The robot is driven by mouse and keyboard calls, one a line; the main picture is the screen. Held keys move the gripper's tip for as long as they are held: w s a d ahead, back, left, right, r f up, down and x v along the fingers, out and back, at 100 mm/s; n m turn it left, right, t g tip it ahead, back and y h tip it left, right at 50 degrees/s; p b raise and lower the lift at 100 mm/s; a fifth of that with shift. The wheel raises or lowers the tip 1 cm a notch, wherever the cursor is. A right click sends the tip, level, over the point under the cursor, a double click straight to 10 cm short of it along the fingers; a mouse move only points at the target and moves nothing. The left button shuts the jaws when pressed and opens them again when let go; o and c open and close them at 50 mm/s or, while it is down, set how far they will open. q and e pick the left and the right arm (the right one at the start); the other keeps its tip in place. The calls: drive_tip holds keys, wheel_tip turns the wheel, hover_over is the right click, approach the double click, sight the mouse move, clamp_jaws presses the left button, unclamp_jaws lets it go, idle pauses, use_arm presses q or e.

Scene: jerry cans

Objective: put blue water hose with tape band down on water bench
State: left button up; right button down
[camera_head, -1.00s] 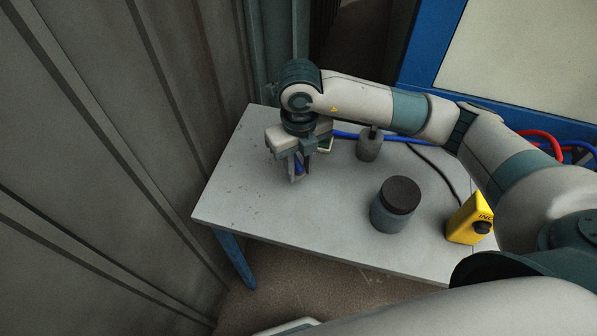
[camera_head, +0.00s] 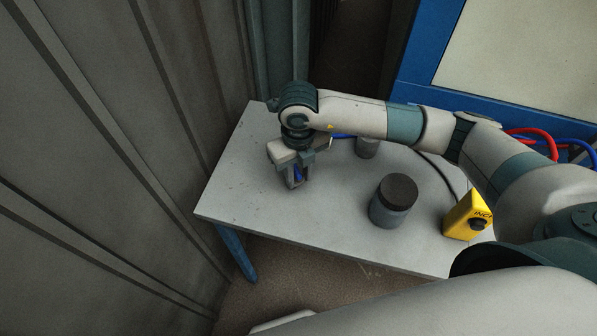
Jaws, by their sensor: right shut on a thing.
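The water bench (camera_head: 243,196) is a pale grey table with blue legs. My right gripper (camera_head: 295,184) points down, low over the left part of the bench top, and is shut on the blue water hose (camera_head: 298,174). A bit of blue shows between its fingers, and another piece of blue hose (camera_head: 343,136) shows behind my wrist. The tape band cannot be made out. Whether the hose touches the bench top there cannot be told. My left gripper is not in view.
A grey jar with a dark lid (camera_head: 397,190) stands mid-bench, with a smaller grey object (camera_head: 367,147) behind it. A yellow box with a black knob (camera_head: 467,216) is at the right. A ribbed wall (camera_head: 100,150) rises left. The front left bench top is clear.

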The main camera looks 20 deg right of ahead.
drive_tip(key=shift+f+b, duration=0.3)
drive_tip(key=shift+b, duration=0.1)
drive_tip(key=shift+s, duration=0.15)
drive_tip(key=shift+f+b, duration=0.35)
drive_tip(key=shift+f, duration=0.05)
drive_tip(key=c, duration=1.4)
unclamp_jaws()
drive_tip(key=shift+s, duration=0.1)
drive_tip(key=shift+w, duration=0.25)
drive_tip(key=shift+r, duration=0.1)
